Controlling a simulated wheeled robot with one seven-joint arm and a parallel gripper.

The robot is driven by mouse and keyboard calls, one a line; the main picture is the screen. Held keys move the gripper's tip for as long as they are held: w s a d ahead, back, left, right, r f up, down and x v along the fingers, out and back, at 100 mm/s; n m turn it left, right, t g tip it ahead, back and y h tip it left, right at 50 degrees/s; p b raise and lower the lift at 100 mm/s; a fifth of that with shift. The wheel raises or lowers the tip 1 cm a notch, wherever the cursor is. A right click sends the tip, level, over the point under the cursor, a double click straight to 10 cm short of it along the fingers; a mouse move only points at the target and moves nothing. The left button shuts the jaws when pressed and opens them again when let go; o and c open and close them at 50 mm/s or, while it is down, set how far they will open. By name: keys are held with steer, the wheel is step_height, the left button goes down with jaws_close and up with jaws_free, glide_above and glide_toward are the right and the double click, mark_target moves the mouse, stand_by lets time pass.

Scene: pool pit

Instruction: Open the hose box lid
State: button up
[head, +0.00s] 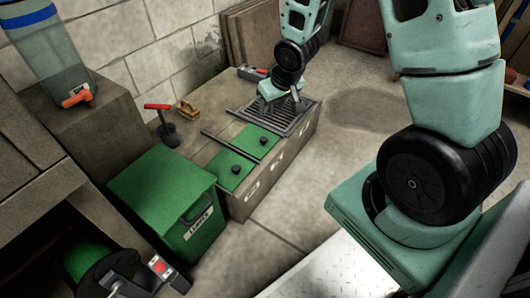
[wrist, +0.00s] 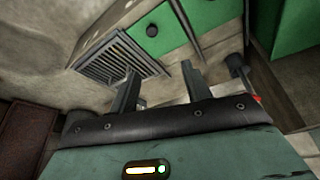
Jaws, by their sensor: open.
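A long low grey box (head: 281,172) has two green lids, each with a black knob: a near lid (head: 234,170) and a far lid (head: 256,141). Both lie flat. A separate green box (head: 160,185) with a shut lid and a white label stands to the left. I cannot tell which label names the hose box. My gripper (head: 283,108) is open and empty over the slatted grate (head: 296,118) at the long box's far end. In the wrist view my gripper (wrist: 161,82) shows spread fingers beside the grate (wrist: 112,57), apart from the green lid (wrist: 158,30).
A clear cylinder with an orange valve (head: 76,96) stands at left. A red-button control (head: 158,267) is at lower left. Floor right of the long box is clear.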

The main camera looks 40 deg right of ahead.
mark_target(264, 139)
steer(key=b+x, duration=0.3)
steer(key=x, duration=0.4)
steer(key=d+b+x, duration=0.1)
steer(key=b+x, duration=0.3)
steer(key=x, duration=0.2)
steer(key=s+b+x, duration=0.1)
steer(key=b+x, duration=0.3)
steer(key=x, duration=0.3)
steer(key=shift+w+d+f, duration=0.15)
steer(key=shift+d+f, duration=0.3)
steer(key=shift+f, duration=0.1)
